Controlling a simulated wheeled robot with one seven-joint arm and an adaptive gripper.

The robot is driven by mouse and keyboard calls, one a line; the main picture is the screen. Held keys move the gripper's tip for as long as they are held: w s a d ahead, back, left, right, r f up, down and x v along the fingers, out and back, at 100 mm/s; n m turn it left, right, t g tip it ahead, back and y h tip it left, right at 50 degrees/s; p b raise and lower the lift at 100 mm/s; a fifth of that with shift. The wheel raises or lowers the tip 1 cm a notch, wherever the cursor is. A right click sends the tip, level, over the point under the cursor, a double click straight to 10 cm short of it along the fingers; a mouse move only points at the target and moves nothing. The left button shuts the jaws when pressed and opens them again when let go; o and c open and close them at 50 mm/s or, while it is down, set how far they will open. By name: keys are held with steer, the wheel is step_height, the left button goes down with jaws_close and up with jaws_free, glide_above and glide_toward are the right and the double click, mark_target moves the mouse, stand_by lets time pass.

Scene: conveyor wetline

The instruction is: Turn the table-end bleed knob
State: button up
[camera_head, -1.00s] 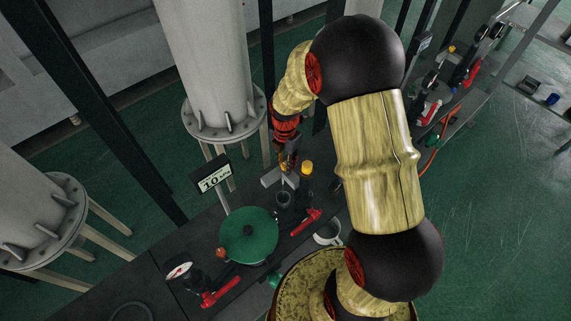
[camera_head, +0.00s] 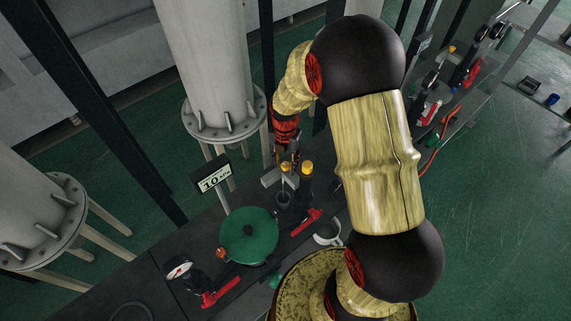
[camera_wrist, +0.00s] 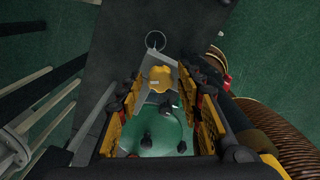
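Two yellow knobs stand side by side on the dark bench in the head view, a left one (camera_head: 286,167) and a right one (camera_head: 306,168). My gripper (camera_head: 287,153) is just above and behind the left one. In the wrist view a lobed yellow knob (camera_wrist: 160,78) shows between the tips of my open gripper (camera_wrist: 163,88), with a gap on both sides. It appears to be the left one. I cannot tell how far below the fingertips it is, and its stem is hidden.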

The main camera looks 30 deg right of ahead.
steer(key=shift+r, duration=0.1)
steer(key=shift+r+p, duration=1.85)
steer(key=shift+r, duration=1.15)
